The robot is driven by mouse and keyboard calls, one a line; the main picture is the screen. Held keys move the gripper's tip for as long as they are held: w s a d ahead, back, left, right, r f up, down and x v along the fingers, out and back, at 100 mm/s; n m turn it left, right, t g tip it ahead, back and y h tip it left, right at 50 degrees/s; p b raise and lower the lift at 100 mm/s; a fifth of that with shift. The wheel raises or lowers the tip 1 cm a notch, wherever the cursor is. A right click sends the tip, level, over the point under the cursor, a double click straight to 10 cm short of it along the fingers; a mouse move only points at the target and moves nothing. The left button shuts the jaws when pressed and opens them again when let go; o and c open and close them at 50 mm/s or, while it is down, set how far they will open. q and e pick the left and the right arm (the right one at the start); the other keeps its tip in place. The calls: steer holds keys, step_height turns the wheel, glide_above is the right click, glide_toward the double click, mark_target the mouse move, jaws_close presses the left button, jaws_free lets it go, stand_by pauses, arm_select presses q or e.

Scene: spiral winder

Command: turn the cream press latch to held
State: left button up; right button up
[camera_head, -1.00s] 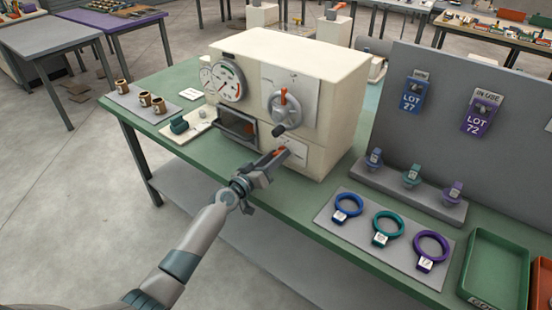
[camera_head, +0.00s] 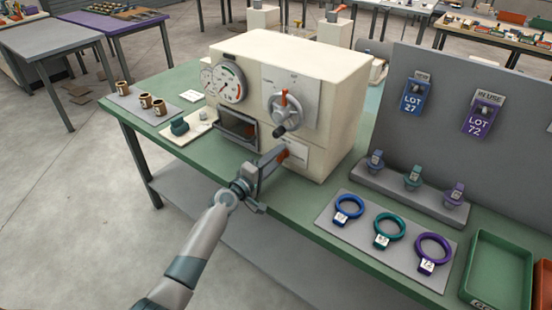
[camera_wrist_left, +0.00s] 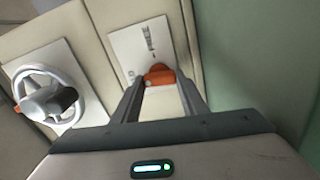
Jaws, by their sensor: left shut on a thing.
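The cream press (camera_head: 335,95) stands on the green bench. Low on its front is a white plate (camera_head: 296,152) with an orange latch lever (camera_head: 283,156). My left gripper (camera_head: 276,156) reaches it from the front, with its fingers closed on the lever. In the left wrist view, the orange latch (camera_wrist_left: 158,75) sits between the two fingertips, against the white plate (camera_wrist_left: 138,48). The plate's markings are too small to read, and the fingers hide part of the lever. My right gripper is not in view.
Above the latch is a round handwheel (camera_head: 288,110) with a dark knob. An open dark chamber (camera_head: 237,128) lies left of the latch. A grey mat (camera_head: 350,236) with coloured rings is to the right, beside a green tray (camera_head: 497,270).

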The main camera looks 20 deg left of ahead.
arm_select(q)
steer(key=shift+f+n, duration=0.1)
steer(key=shift+n, duration=0.7)
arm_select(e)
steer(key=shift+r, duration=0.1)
arm_select(q)
steer(key=o, duration=1)
steer(key=shift+o, duration=0.2)
steer(key=shift+s, duration=0.1)
steer(key=b+v, duration=0.2)
steer(key=v, duration=1.5)
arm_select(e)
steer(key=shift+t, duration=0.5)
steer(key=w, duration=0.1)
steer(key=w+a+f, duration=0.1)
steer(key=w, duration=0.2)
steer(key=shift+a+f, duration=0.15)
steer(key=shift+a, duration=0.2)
arm_select(q)
steer(key=shift+s+a, duration=0.1)
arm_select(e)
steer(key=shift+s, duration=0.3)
